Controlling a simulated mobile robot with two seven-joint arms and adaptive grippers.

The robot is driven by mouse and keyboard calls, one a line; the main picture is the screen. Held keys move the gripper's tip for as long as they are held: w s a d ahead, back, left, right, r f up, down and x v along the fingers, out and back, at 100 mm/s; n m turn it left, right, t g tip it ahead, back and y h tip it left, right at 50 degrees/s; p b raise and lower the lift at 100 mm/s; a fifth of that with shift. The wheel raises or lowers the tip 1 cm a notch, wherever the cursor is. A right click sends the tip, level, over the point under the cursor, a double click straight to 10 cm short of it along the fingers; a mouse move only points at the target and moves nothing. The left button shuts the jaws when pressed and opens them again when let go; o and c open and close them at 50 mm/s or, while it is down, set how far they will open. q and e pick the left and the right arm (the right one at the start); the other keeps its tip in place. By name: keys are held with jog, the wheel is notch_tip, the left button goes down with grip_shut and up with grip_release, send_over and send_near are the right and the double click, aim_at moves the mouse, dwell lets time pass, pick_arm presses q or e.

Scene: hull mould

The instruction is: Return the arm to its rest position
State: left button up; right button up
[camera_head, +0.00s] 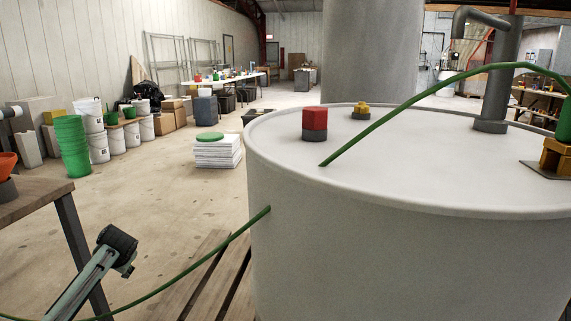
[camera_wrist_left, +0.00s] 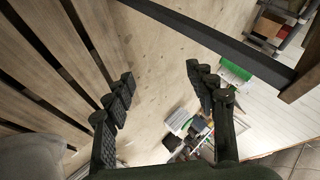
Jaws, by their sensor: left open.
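My left arm (camera_head: 85,275) reaches up from the lower left in the head view, beside the pallet and the white drum. A dark part at its end shows there, but I cannot make out the fingers. In the left wrist view my left gripper (camera_wrist_left: 160,76) is open, with its two dark fingers wide apart. Nothing is between them; bare floor shows behind. My right arm and gripper are not in view.
A large white drum (camera_head: 320,240) stands on a slatted wooden pallet (camera_head: 207,265). A green hose (camera_head: 190,272) runs from its side past my arm. A bench (camera_head: 40,192) is at the left. The floor between is clear.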

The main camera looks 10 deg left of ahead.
pick_arm(q)
jog(key=s+d+f+m+h, duration=0.1)
jog(key=s+d+f+h, duration=0.1)
jog(key=s+d+f, duration=0.7)
jog(key=s+d+f+h, duration=0.1)
jog(key=s+d+f, duration=0.3)
jog(key=s+d, duration=0.2)
jog(key=s+d+f+g+h+p, duration=0.1)
jog(key=s+d+f, duration=0.2)
jog(key=s+d, duration=0.4)
jog(key=s+d+f+g+h, duration=0.1)
jog(key=s+d+f+h, duration=0.1)
jog(key=s+d+f, duration=0.2)
jog(key=shift+s+d+f+m+p, duration=0.3)
jog(key=shift+s+d, duration=1.25)
jog(key=shift+s, duration=0.5)
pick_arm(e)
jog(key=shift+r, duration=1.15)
